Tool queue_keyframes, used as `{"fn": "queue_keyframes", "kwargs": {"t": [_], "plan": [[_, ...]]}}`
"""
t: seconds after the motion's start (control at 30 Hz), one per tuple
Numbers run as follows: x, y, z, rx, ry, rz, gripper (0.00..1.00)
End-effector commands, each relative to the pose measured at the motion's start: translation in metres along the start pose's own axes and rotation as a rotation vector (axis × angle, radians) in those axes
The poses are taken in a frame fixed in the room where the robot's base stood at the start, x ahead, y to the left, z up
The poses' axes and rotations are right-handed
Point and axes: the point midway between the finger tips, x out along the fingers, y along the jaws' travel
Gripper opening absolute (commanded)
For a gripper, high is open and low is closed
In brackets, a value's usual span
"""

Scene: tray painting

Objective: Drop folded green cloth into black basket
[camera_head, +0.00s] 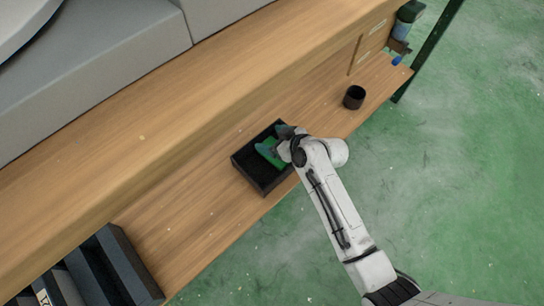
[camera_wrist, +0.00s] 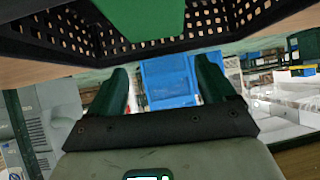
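The black basket (camera_head: 238,163) sits on the wooden shelf, and its perforated wall (camera_wrist: 205,25) fills the upper part of the wrist view. The folded green cloth (camera_head: 270,153) shows inside the basket's outline in the head view. In the wrist view the green cloth (camera_wrist: 145,15) is at the top edge, in front of the basket wall and beyond the fingertips. My gripper (camera_head: 273,141) is over the basket. In the wrist view my gripper (camera_wrist: 164,75) has its fingers wide apart with no cloth between them. The cloth's far part is cut off there.
A dark cup (camera_head: 354,97) stands on the shelf to the right, with bottles (camera_head: 404,24) and a box beyond. A dark grey bin (camera_head: 112,268) is at the lower left. A raised wooden ledge (camera_head: 150,125) runs behind the basket. Shelf space around the basket is clear.

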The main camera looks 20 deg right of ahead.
Motion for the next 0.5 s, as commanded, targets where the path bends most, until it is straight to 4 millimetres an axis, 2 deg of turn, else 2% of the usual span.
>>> {"fn": "queue_keyframes", "kwargs": {"t": [0.03,0.17,0.37,0.5], "plan": [[0.0000,0.0000,-0.0001,0.000,0.000,0.000,0.88],[0.0000,0.0000,-0.0001,0.000,0.000,0.000,1.00],[-0.0002,-0.0001,0.0001,0.000,0.000,0.000,1.00],[-0.0084,-0.0005,-0.0012,0.001,0.000,0.000,1.00]]}}
